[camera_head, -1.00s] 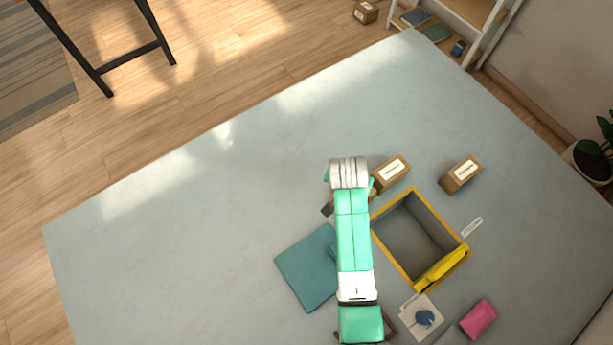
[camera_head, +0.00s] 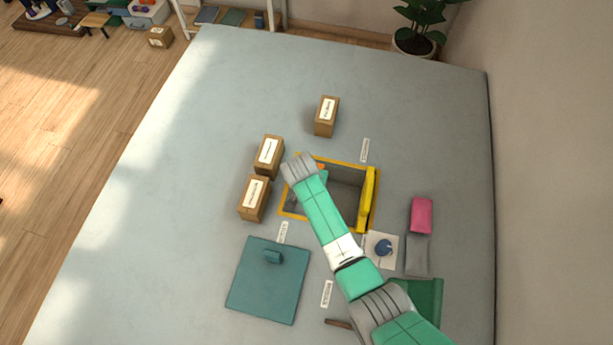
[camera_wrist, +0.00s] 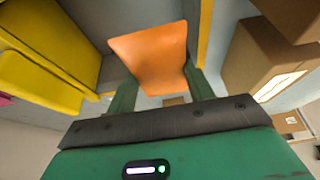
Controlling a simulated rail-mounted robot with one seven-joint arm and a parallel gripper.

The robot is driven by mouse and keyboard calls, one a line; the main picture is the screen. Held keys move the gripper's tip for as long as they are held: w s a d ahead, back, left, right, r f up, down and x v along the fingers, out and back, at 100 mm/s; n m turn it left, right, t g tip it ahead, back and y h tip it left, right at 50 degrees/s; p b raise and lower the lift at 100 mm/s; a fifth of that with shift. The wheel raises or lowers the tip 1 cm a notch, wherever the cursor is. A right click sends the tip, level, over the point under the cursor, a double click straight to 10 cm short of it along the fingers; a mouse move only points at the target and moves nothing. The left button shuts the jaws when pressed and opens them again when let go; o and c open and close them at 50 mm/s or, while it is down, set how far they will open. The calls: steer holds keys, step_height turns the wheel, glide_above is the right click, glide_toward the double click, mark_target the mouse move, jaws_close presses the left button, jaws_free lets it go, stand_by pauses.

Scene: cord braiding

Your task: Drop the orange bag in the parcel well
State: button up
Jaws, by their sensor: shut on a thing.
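The parcel well is a grey-walled box with a yellow rim (camera_head: 331,157), open at the top, with a thick yellow flap standing along its right side (camera_head: 367,198). My gripper (camera_wrist: 160,82) is shut on the orange bag (camera_wrist: 150,52), whose flat face fills the space between the green fingers in the wrist view. In the head view a sliver of the orange bag (camera_head: 320,167) shows at the well's far left, beside my wrist. The bag is over or within the opening; its exact height is unclear. My arm hides the well's near left part.
Two cardboard boxes (camera_head: 269,156) (camera_head: 254,199) stand close left of the well, and another box (camera_head: 327,116) behind it. A teal panel (camera_head: 268,285) lies front left. A blue knob on a white card (camera_head: 383,247), a pink bag (camera_head: 421,215) and a grey piece (camera_head: 417,256) lie right.

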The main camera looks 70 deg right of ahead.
step_height(320, 180, down, 11)
steer(key=b, duration=0.8)
steer(key=shift+f+b, duration=0.1)
steer(key=shift+b, duration=0.25)
steer(key=o, duration=1.1)
steer(key=shift+c, duration=0.2)
steer(key=p+v, duration=0.4)
steer(key=v, duration=0.4)
steer(key=shift+p, duration=0.35)
